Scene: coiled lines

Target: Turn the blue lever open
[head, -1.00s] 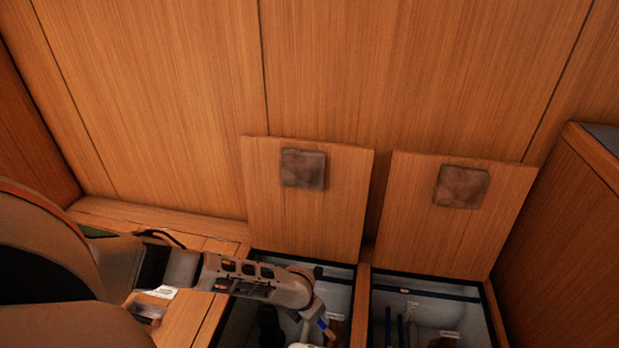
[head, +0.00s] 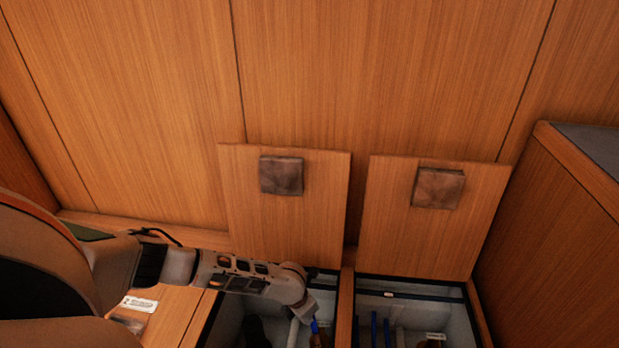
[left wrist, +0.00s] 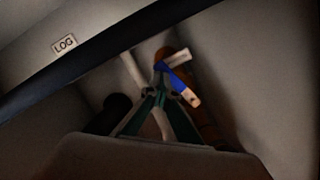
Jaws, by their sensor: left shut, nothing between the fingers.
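The blue lever (left wrist: 173,77) shows in the left wrist view, slanting from upper left to lower right, with a pale tag or end piece (left wrist: 194,101) at its lower end. It also shows in the head view as a small blue strip (head: 315,326) in the left open compartment. My left gripper (left wrist: 159,94) is shut and empty, with its fingertips close beside the lever's upper end. I cannot tell whether they touch it. In the head view the fingers are mostly out of sight at the bottom edge. My right gripper is not in view.
Two wooden lids (head: 284,220) (head: 430,230) stand open against the back wall. A right compartment (head: 455,310) holds blue upright parts. A wooden divider (head: 346,305) separates the two. A cabinet (head: 560,230) stands at the right.

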